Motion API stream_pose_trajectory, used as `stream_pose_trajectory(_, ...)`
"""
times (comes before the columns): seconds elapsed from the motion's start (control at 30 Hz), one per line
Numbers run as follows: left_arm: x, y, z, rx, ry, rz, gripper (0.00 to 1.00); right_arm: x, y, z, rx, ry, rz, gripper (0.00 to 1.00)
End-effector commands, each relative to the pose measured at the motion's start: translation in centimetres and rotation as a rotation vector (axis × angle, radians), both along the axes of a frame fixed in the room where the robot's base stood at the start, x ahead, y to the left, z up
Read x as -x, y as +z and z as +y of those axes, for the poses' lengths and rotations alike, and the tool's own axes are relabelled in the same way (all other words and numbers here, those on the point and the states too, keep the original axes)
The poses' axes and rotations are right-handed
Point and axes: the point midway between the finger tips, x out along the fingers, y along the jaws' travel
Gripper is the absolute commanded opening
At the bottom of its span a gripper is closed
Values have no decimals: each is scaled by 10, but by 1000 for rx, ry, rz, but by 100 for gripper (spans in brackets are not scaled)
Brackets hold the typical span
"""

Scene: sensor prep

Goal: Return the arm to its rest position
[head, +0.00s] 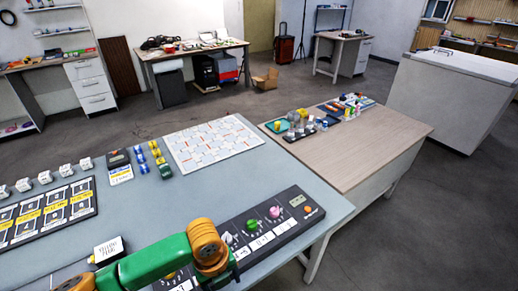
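One of my arms, green with orange joints, crosses the bottom of the head view over the near edge of the grey table (330,207). Its orange joint covers part of a dark control panel (287,228). No gripper fingers show in this view, so I cannot see either gripper or whether it holds anything.
The panel has green and pink knobs. A white label block (108,250) stands beside my arm. A black tray (45,217), several small white blocks, blue and yellow parts, and a white grid mat (208,145) lie farther back. A wooden table (385,143) adjoins at right.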

Motion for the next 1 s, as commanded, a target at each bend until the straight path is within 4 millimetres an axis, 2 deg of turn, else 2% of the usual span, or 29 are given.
stream_pose_trajectory(0.27, 25, -7, -39, 152, 260, 2, 74, -4, 0, 0, -1, 0, -9, 50)
stream_pose_trajectory(0.43, 41, -5, -60, 285, 576, 25, 74, -4, 0, 0, -1, 0, -9, 50)
stream_pose_trajectory(0.57, 48, -3, -61, 375, 894, 52, 74, -4, 0, 0, -1, 0, -8, 50)
stream_pose_trajectory(0.67, 53, -3, -51, 424, 1167, 73, 74, -3, 0, 0, -1, 0, -7, 50)
stream_pose_trajectory(0.77, 60, -5, -32, 450, 1452, 86, 74, -3, 0, 0, 0, 0, -6, 50)
stream_pose_trajectory(0.87, 69, -8, -5, 454, 1736, 80, 74, -3, 0, 0, 0, 0, -5, 50)
stream_pose_trajectory(1.0, 91, -14, 41, 425, 2113, 33, 74, -3, 0, 0, 0, 0, -5, 50)
